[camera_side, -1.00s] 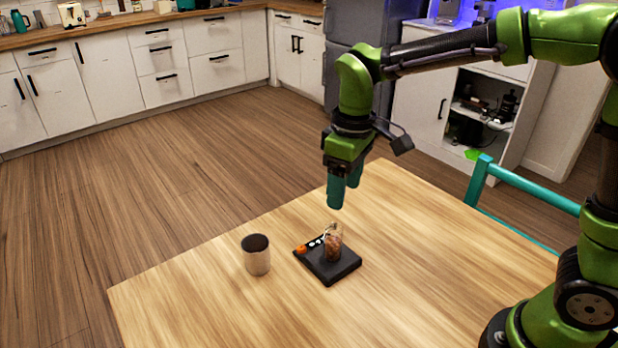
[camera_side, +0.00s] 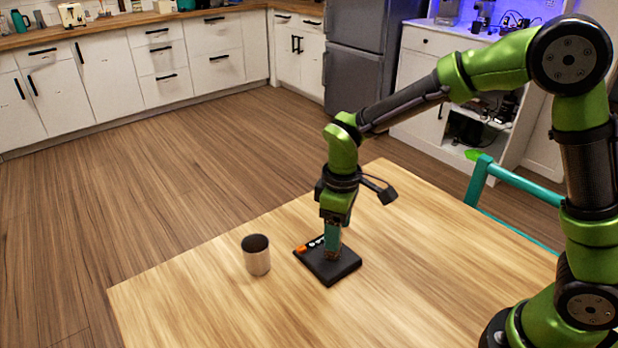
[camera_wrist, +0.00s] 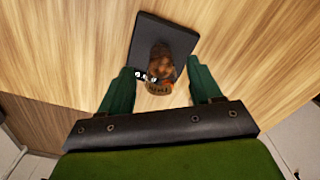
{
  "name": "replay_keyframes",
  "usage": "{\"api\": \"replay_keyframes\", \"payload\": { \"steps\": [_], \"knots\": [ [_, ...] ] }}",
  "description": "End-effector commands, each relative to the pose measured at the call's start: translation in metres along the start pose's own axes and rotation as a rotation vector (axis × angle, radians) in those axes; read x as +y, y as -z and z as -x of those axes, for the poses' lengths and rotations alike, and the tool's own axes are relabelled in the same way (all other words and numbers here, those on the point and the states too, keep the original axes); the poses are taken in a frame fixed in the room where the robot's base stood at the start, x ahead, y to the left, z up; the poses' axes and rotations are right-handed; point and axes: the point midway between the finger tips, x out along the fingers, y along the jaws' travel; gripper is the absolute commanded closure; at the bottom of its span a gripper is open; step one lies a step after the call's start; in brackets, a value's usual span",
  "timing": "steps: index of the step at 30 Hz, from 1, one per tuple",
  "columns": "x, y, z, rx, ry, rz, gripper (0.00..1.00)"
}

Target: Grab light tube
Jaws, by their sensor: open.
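A small clear tube with brown contents (camera_wrist: 160,66) stands on a flat black scale (camera_side: 330,273) on the wooden table. In the side view my fingers hide most of the tube. The scale also shows in the wrist view (camera_wrist: 180,38), with the tube in front of its middle. My gripper (camera_side: 333,248) points straight down over the scale, with its teal fingers low around the tube. In the wrist view my gripper (camera_wrist: 160,72) is open, with one finger on each side of the tube and a gap visible on both sides.
A grey metal cup (camera_side: 257,258) stands on the table (camera_side: 430,255) to the left of the scale. A teal chair (camera_side: 520,200) is at the table's right edge. The table right of the scale is clear.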

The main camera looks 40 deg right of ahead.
Motion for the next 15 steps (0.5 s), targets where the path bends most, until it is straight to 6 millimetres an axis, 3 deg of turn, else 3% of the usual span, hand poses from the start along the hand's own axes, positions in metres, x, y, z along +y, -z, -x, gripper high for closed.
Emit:
{"api": "replay_keyframes", "payload": {
  "steps": [9,15],
  "knots": [
    [0.0,0.002,-0.044,-0.005,0.002,-0.001,0.36],
    [0.0,0.003,-0.048,-0.001,0.001,-0.001,0.36]
  ]
}}
